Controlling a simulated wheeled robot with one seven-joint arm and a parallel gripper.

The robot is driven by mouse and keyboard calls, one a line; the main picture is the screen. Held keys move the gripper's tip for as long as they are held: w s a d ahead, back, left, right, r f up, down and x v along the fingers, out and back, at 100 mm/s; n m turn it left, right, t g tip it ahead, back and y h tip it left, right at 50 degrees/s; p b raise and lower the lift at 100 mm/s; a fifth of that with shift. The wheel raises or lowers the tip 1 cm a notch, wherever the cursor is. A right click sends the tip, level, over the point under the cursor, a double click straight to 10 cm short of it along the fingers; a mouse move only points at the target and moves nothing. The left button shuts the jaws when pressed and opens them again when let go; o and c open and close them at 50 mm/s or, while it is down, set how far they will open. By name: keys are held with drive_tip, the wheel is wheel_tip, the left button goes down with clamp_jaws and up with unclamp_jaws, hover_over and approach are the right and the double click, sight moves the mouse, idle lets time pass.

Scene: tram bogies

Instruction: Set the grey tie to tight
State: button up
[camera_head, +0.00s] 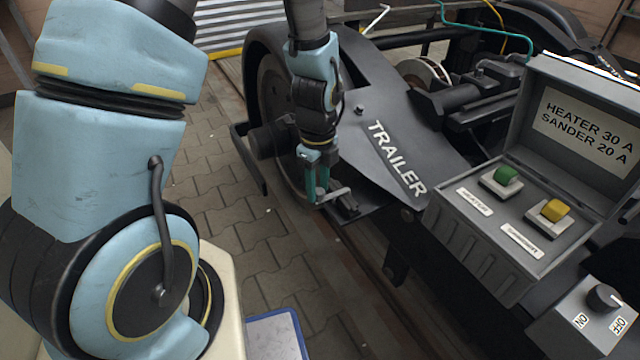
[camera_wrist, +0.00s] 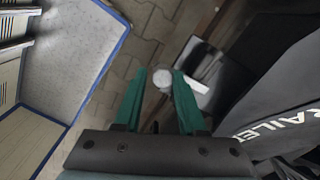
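A light grey bar, which I take to be the grey tie (camera_head: 337,195), sits on a dark bracket at the lower left of the bogie plate marked TRAILER. In the wrist view its pale round end (camera_wrist: 162,78) shows between my fingertips, and a pale flat part (camera_wrist: 196,83) lies to the right, behind one finger. My gripper (camera_head: 318,197) points down at this bar, with teal fingers. In the wrist view the fingers (camera_wrist: 160,76) stand apart on either side of the round end, with narrow gaps. Whether either finger touches it is unclear. No tight marking is legible.
The TRAILER plate (camera_head: 395,150) is close to the right of my gripper, with a wheel (camera_head: 272,90) behind. An open control box (camera_head: 475,245) with green and yellow switches and an ON/OFF knob box (camera_head: 590,315) stand at right. Paved floor (camera_head: 225,205) is clear at left.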

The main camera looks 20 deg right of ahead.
drive_tip(key=o, duration=0.4)
drive_tip(key=shift+r, duration=0.1)
wheel_tip(320, 180, up, 11)
drive_tip(key=p, duration=0.2)
drive_tip(key=shift+f, duration=0.2)
drive_tip(key=w+a+r+n+t, duration=0.1)
drive_tip(key=a+r+n, duration=0.3)
drive_tip(key=a+n, duration=0.9)
drive_tip(key=w+a+r+n+t, duration=0.1)
drive_tip(key=a+r+n, duration=0.2)
drive_tip(key=a+n, duration=1)
drive_tip(key=d+r+n+p, duration=0.2)
drive_tip(key=d+r+p, duration=0.1)
drive_tip(key=r+p, duration=1.5)
drive_tip(key=shift+r+p, duration=0.25)
drive_tip(key=shift+p, duration=0.35)
